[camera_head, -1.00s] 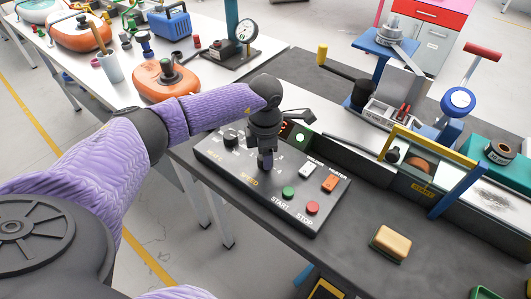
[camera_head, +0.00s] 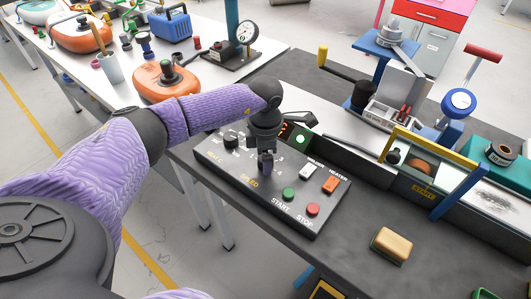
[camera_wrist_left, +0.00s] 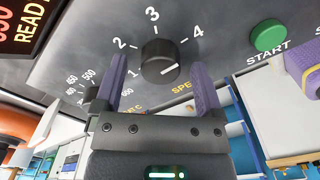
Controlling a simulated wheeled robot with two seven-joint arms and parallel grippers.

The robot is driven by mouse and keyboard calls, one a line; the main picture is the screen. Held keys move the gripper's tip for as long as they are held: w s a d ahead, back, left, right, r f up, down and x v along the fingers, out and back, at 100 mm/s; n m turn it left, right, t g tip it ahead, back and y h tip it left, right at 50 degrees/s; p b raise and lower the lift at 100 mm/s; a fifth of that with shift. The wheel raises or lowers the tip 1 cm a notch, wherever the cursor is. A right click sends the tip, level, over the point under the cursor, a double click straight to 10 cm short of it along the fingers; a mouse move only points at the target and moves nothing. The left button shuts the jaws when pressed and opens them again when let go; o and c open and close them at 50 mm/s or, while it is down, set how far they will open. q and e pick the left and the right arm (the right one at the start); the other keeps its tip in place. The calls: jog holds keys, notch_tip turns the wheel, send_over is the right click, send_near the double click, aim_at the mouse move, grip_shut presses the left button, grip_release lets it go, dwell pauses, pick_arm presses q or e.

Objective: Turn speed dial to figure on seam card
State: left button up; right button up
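The speed dial (camera_wrist_left: 160,62) is a dark round knob on the grey control panel (camera_wrist_left: 80,28), with the figures 1 to 4 around it. Its white line points rightward, toward the side of the 4; I cannot tell the exact figure. In the left wrist view my left gripper (camera_wrist_left: 160,85) is open, one finger on each side of the dial, with gaps showing. In the head view my left gripper (camera_head: 266,165) hangs over the panel (camera_head: 240,168) and hides the dial. The seam card cannot be made out. My right gripper is not in view.
The panel has a green start button (camera_head: 289,193), a red stop button (camera_head: 313,209), two rocker switches and another knob (camera_head: 231,138). A lit display (camera_wrist_left: 22,25) stands behind. A sponge-like yellow block (camera_head: 393,243) lies on the bench at right.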

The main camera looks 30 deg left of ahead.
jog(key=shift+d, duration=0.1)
pick_arm(q)
notch_tip(320, 180, up, 10)
jog(key=p, duration=0.2)
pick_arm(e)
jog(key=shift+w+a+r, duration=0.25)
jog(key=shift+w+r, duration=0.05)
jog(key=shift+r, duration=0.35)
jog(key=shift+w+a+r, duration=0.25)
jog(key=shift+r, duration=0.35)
